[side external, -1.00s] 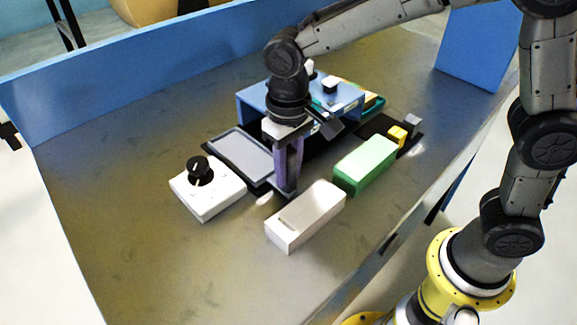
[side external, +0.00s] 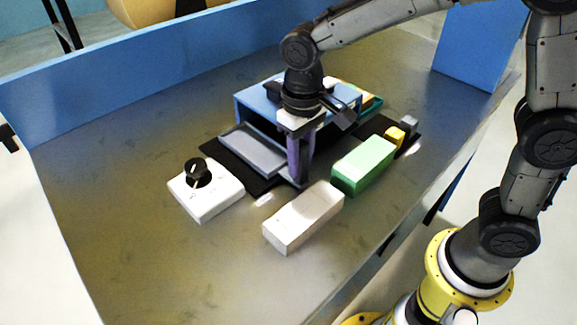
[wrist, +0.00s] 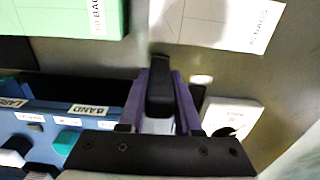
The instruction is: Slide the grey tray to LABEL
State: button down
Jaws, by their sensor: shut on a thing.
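My gripper (side external: 296,181) points down at the tray's near right corner. Its purple fingers (wrist: 160,100) are shut on a dark upright piece, which looks like the tray's handle. The tray's flat part is hidden in the wrist view. The housing carries labels in the wrist view; one reads BAND (wrist: 89,110), another is partly cut off.
A white box with a black dial (side external: 205,190) stands left of the tray. A white block (side external: 303,218) and a green block (side external: 363,165) stand close in front and right of my gripper. The table at the left is clear.

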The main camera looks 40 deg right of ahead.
jog(key=d, duration=1.9)
jog(key=shift+d+r, duration=0.1)
jog(key=shift+d, duration=0.3)
jog(key=c, duration=0.9)
grip_release()
jog(key=shift+d, duration=0.1)
jog(key=o, duration=0.3)
notch_tip(320, 180, up, 14)
